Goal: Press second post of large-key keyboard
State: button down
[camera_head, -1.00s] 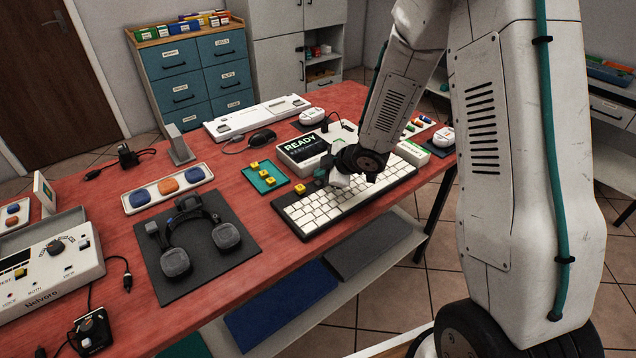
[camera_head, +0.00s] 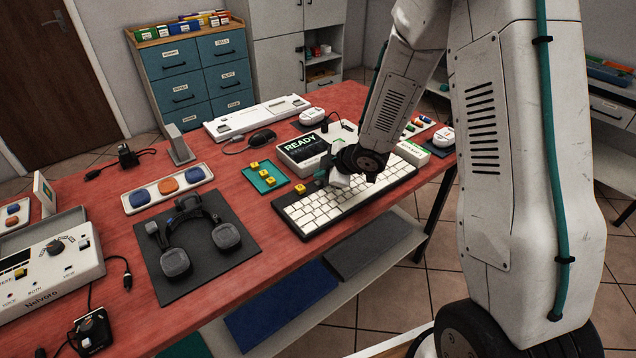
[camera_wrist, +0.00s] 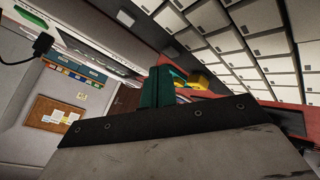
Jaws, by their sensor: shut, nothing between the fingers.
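The large-key keyboard (camera_head: 335,208) has white keys in a dark frame and lies at the table's front edge. A yellow cap (camera_head: 300,188) sits at its back left corner. My gripper (camera_head: 322,175) is low over the keyboard's back edge, just right of that cap, partly hidden by my wrist. In the wrist view my green fingers (camera_wrist: 157,86) are shut and empty, with a yellow cap (camera_wrist: 201,79) close beside them and white keys (camera_wrist: 235,45) to the upper right. I cannot make out the second post, or whether the fingertips touch anything.
A green tray (camera_head: 254,182) with yellow caps lies left of the keyboard. A device reading READY (camera_head: 297,150) stands just behind. A headset (camera_head: 195,235) on a dark mat is farther left. A black mouse (camera_head: 262,137) and a long white keyboard (camera_head: 256,119) lie toward the back.

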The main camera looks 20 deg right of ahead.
aim_at(322, 185)
jog(key=shift+f, duration=0.15)
jog(key=shift+f, duration=0.3)
jog(key=shift+f, duration=0.35)
dwell(0.7)
jog(key=shift+r, duration=0.8)
jog(key=shift+r, duration=2.5)
